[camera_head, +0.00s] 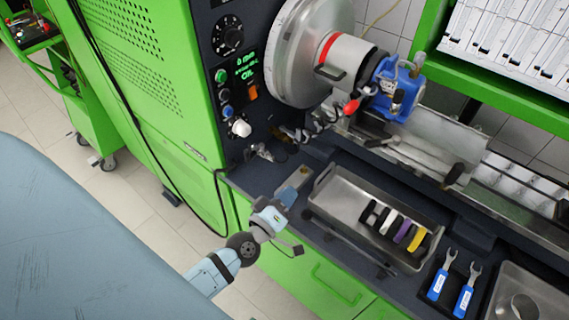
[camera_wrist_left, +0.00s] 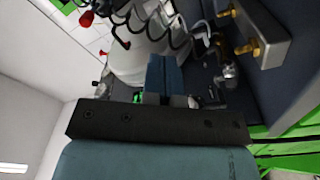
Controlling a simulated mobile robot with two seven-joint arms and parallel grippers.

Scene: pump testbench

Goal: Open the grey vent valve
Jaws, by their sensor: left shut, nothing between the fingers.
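My left gripper (camera_head: 288,195) reaches in from the lower left, over the front edge of the dark bench. Its fingers are shut and empty; they also show in the left wrist view (camera_wrist_left: 163,75), pointing toward the pump hoses. A small silver-grey valve (camera_head: 262,152) sits low on the dark control panel, above and left of the gripper and apart from it. A metal valve fitting (camera_wrist_left: 228,75) shows right of the fingers in the wrist view. I cannot tell for sure which fitting is the grey vent valve, or its handle position. My right gripper is not in view.
A grey block with brass fittings (camera_wrist_left: 262,45) stands close to the gripper. The control panel (camera_head: 229,60) has knobs and a green display. A metal tray (camera_head: 335,192) with coloured rings lies right of the gripper, and blue-handled wrenches (camera_head: 465,298) farther right.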

